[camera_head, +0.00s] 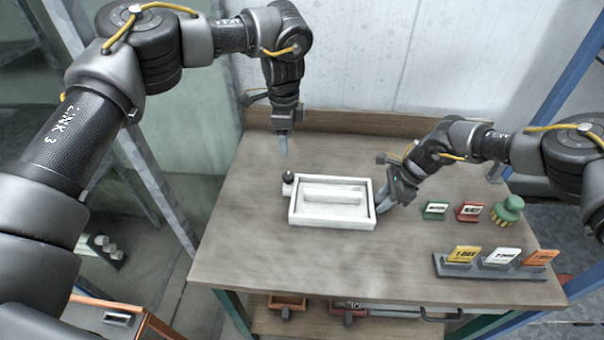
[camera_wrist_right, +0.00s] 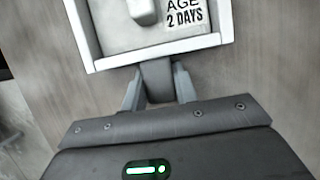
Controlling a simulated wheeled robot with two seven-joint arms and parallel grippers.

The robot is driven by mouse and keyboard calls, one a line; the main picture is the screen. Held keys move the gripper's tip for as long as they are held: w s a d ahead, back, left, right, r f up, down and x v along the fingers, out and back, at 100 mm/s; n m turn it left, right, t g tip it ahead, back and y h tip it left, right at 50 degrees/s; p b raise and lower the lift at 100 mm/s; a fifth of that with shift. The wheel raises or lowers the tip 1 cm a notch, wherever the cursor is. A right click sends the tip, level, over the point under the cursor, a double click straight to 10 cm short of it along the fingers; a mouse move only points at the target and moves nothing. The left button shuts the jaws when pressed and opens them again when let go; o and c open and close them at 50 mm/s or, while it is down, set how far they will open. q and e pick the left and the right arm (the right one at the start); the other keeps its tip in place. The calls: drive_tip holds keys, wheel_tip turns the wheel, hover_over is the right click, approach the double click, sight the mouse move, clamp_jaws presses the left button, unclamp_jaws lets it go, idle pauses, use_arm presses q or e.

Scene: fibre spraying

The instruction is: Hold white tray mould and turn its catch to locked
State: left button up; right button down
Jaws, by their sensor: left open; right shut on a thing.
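The white tray mould (camera_head: 330,223) lies flat on the wooden table, with a raised bar inside it. Its catch, a black knob (camera_head: 288,177) on a white block, sits at the tray's left end; I cannot tell its setting. My right gripper (camera_head: 382,203) is shut on the tray's right end. In the right wrist view the tray rim (camera_wrist_right: 160,54) meets my right gripper (camera_wrist_right: 158,84), and a label reading "AGE 2 DAYS" (camera_wrist_right: 186,18) shows inside. My left gripper (camera_head: 284,148) is open, pointing down, empty, above the table behind the catch and apart from it.
A green card (camera_head: 435,210), a red card (camera_head: 469,211) and a green knobbed object (camera_head: 508,210) stand right of the tray. A grey rack (camera_head: 455,270) holds yellow, white and orange cards at the front right. The table left and front of the tray is clear.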

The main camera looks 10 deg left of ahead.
sight(288, 175)
use_arm(q)
drive_tip(key=m, duration=0.9)
drive_tip(key=shift+s+d+r, duration=0.2)
drive_tip(key=shift+s, duration=0.05)
wheel_tip(288, 175, down, 12)
drive_tip(key=c, duration=1)
